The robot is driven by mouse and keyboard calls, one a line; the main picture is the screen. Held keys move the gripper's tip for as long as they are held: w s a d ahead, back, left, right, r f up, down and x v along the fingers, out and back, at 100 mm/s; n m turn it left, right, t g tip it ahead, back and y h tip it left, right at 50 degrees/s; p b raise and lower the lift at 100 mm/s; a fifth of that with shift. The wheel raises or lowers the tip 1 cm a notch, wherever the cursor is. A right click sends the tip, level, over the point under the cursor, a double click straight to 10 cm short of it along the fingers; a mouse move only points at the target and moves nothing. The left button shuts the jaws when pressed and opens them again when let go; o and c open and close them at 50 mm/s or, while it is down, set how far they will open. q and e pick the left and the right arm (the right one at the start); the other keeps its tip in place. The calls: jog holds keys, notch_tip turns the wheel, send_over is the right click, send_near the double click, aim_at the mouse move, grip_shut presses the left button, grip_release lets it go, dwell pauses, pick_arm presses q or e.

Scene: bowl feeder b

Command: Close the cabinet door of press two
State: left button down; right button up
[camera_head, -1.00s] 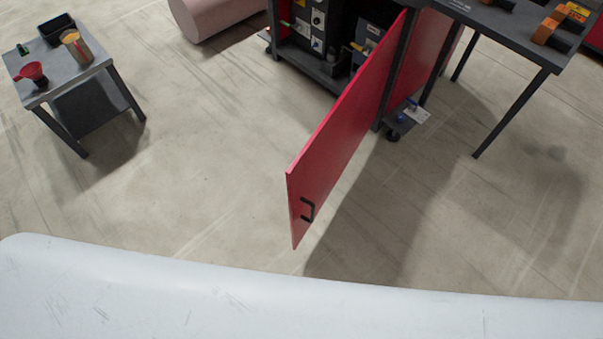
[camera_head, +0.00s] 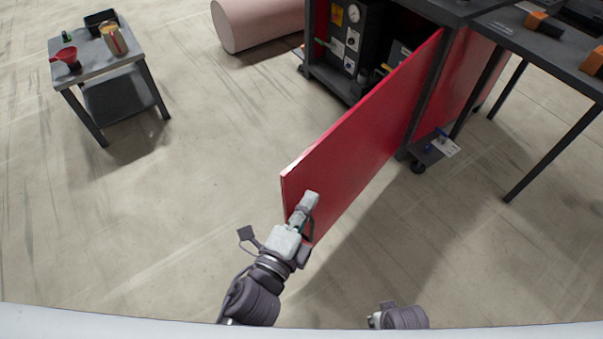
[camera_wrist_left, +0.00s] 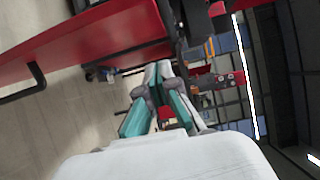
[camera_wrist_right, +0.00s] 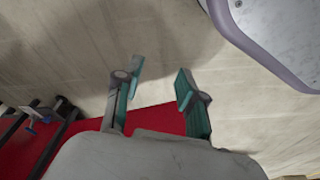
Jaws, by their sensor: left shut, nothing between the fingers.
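The red cabinet door (camera_head: 370,140) of the press stands wide open, its free edge towards me. It also fills the upper left of the left wrist view (camera_wrist_left: 110,35). Its black handle (camera_wrist_left: 38,76) shows clearly there; in the head view the left gripper mostly covers it. My left gripper (camera_head: 309,197) is shut and empty, close beside the door near its free edge; I cannot tell whether it touches. My right gripper (camera_wrist_right: 156,82) is open and empty, above the floor, with a red panel behind it.
The open cabinet (camera_head: 352,50) shows dark equipment inside. A dark table (camera_head: 545,55) stands at the right, close to the cabinet. A small cart (camera_head: 100,62) with a red funnel (camera_head: 68,58) and a can stands at the left. The floor between cart and door is clear.

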aim_at(302, 176)
pick_arm(q)
jog(key=shift+w+a, duration=0.2)
jog(key=shift+w, duration=0.9)
jog(key=shift+w+a, duration=0.25)
jog(key=shift+w, duration=0.85)
jog(key=shift+w+a, duration=0.2)
jog(key=shift+w, duration=0.9)
pick_arm(e)
jog(key=shift+s+d+f, duration=0.1)
jog(key=shift+s+f, duration=0.15)
jog(key=shift+f, duration=0.2)
jog(key=shift+s+f, duration=0.2)
jog(key=shift+f, duration=0.25)
